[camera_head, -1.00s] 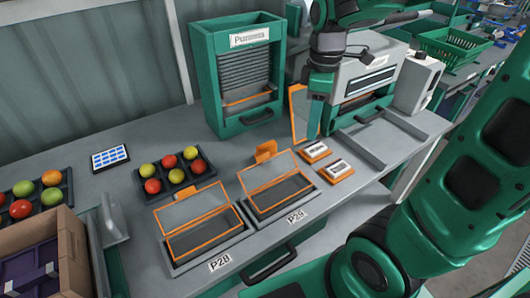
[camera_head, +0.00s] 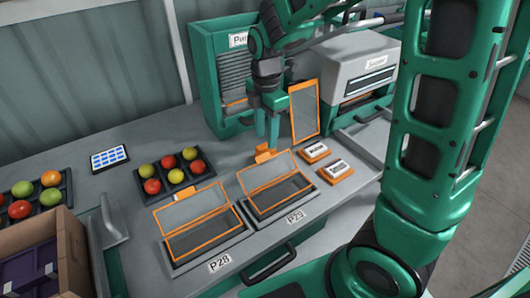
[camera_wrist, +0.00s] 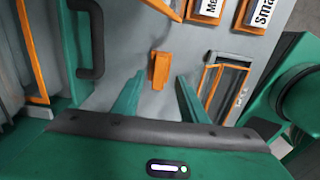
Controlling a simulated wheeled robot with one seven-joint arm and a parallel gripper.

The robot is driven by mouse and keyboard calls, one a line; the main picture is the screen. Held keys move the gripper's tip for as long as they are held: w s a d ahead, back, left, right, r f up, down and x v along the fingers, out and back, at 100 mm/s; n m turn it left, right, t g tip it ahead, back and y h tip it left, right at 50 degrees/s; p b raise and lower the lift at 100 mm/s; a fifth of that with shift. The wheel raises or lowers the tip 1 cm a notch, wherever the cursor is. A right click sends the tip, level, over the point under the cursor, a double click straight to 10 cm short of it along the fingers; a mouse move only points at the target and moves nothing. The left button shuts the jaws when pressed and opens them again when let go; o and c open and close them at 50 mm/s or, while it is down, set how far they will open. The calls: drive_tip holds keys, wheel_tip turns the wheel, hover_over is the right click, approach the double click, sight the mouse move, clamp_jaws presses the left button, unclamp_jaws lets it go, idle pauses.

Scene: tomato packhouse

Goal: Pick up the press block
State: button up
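The small orange block (camera_head: 265,154), which looks like the press block, stands on the grey bench just behind the tray marked P29. In the wrist view the orange block (camera_wrist: 158,70) lies ahead of and between the two green fingers. My gripper (camera_head: 267,138) points down just above and behind the block in the head view, its fingertips hiding a little of the bench. In the wrist view my gripper (camera_wrist: 157,90) is open and empty, with a clear gap between its fingers and no visible contact with the block.
An orange-framed panel (camera_head: 304,110) stands to the right of my gripper, and the green cabinet (camera_head: 218,80) is at its left. Two orange-edged label blocks (camera_head: 314,152) lie to the right. The orange-framed trays P28 (camera_head: 200,226) and P29 are in front.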

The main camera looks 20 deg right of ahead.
sight(266, 144)
wheel_tip(266, 144, down, 5)
drive_tip(key=shift+w+d+f, duration=0.1)
idle(0.3)
drive_tip(key=c, duration=0.8)
drive_tip(key=shift+o, duration=0.2)
drive_tip(key=shift+w+r, duration=0.1)
drive_tip(key=shift+r, duration=0.65)
wheel_tip(266, 144, up, 3)
drive_tip(key=shift+f, duration=0.1)
drive_tip(key=s+a+r, duration=0.4)
drive_tip(key=a+r, duration=0.3)
drive_tip(key=a, duration=0.4)
